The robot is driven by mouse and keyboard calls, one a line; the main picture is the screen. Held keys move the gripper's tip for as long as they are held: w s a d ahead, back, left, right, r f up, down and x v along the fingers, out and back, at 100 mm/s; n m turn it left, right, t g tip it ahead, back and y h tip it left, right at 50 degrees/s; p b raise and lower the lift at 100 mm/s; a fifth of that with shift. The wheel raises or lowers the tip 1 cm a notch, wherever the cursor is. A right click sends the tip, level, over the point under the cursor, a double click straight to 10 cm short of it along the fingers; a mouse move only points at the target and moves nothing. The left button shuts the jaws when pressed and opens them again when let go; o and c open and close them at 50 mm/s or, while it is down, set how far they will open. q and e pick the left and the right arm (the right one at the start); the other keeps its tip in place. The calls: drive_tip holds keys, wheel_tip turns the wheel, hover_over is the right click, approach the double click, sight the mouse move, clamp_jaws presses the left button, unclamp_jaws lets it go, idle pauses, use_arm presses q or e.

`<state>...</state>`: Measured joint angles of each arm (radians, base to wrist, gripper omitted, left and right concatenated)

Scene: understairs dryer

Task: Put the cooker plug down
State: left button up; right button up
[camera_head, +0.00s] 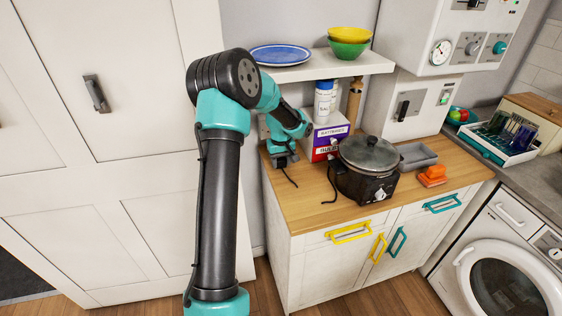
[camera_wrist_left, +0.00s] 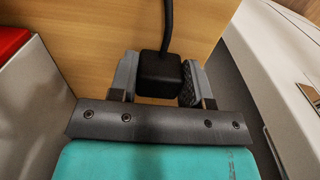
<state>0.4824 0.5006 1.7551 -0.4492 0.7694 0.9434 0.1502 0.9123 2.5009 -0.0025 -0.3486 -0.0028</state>
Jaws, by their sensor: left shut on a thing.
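The cooker plug (camera_wrist_left: 160,72) is a black block with a dark cord running up from it in the left wrist view. My left gripper (camera_wrist_left: 157,80) is shut on it, with one finger on each side. In the head view my left gripper (camera_head: 284,158) is low over the left end of the wooden worktop (camera_head: 295,205), and a dark cord hangs by it. I cannot tell whether the plug touches the wood. The black cooker (camera_head: 365,185) with a glass lid stands to the right on the worktop. My right gripper is out of view.
A purple and white box (camera_head: 325,140) stands close behind and right of my left gripper. A grey tray (camera_head: 416,156) and orange things (camera_head: 432,175) lie right of the cooker. A shelf (camera_head: 335,66) hangs above. The worktop's front left is clear.

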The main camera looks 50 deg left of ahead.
sight(281, 160)
use_arm(q)
drive_tip(key=shift+f, duration=0.1)
drive_tip(key=o, duration=0.9)
drive_tip(key=shift+o, duration=0.2)
drive_tip(key=shift+r, duration=2.9)
drive_tip(key=shift+f, duration=0.1)
drive_tip(key=shift+f, duration=2.8)
drive_tip(key=shift+r, duration=0.1)
